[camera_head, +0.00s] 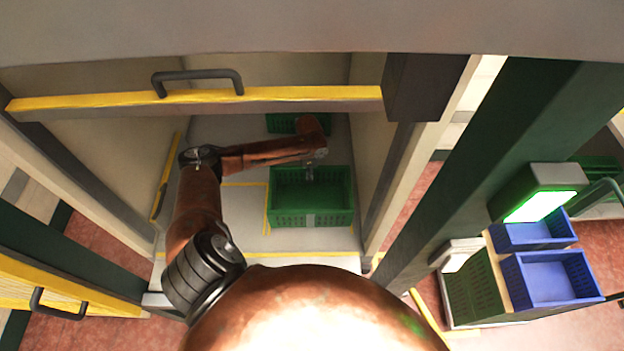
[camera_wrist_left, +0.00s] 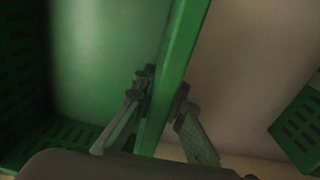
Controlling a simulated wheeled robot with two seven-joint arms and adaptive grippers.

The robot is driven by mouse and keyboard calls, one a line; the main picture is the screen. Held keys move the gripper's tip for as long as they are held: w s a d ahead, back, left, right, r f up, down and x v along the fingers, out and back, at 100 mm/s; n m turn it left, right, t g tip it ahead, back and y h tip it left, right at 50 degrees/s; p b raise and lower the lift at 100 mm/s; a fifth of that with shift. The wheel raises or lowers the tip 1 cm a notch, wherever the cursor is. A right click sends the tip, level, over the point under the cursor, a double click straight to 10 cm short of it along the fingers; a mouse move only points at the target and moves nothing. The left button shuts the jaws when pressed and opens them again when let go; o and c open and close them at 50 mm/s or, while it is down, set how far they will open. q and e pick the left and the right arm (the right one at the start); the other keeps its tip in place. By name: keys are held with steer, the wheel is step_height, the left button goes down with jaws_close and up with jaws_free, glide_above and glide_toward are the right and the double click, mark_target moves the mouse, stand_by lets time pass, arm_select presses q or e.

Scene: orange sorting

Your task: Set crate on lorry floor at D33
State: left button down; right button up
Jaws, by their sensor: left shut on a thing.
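A green, slotted crate (camera_head: 312,219) is inside the lorry, over the pale lorry floor (camera_head: 240,205). It looks empty and level. I cannot tell whether its base touches the floor. My left gripper (camera_head: 309,174) reaches in from the left and is shut on the crate's far rim. In the left wrist view the two fingers (camera_wrist_left: 163,92) stand on either side of that green rim (camera_wrist_left: 182,45). No D33 label is readable. My right gripper is not in view.
Another green crate (camera_head: 281,123) stands deeper in the lorry, partly hidden by my arm; a green crate also shows at right in the wrist view (camera_wrist_left: 302,128). Yellow lines (camera_head: 266,208) mark the floor. Side walls flank the crate. Blue bins (camera_head: 548,278) stand outside at right.

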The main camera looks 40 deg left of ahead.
arm_select(q)
steer(key=shift+a+f, duration=0.1)
steer(key=shift+f, duration=0.55)
steer(key=shift+w+f, duration=0.15)
steer(key=shift+f, duration=1.5)
arm_select(e)
steer(key=shift+s+a+f, duration=0.15)
steer(key=shift+s+f, duration=0.2)
steer(key=shift+f, duration=0.3)
arm_select(q)
steer(key=c, duration=1.9)
jaws_free()
steer(key=shift+c, duration=0.2)
steer(key=shift+o, duration=0.3)
arm_select(e)
steer(key=shift+w, duration=0.1)
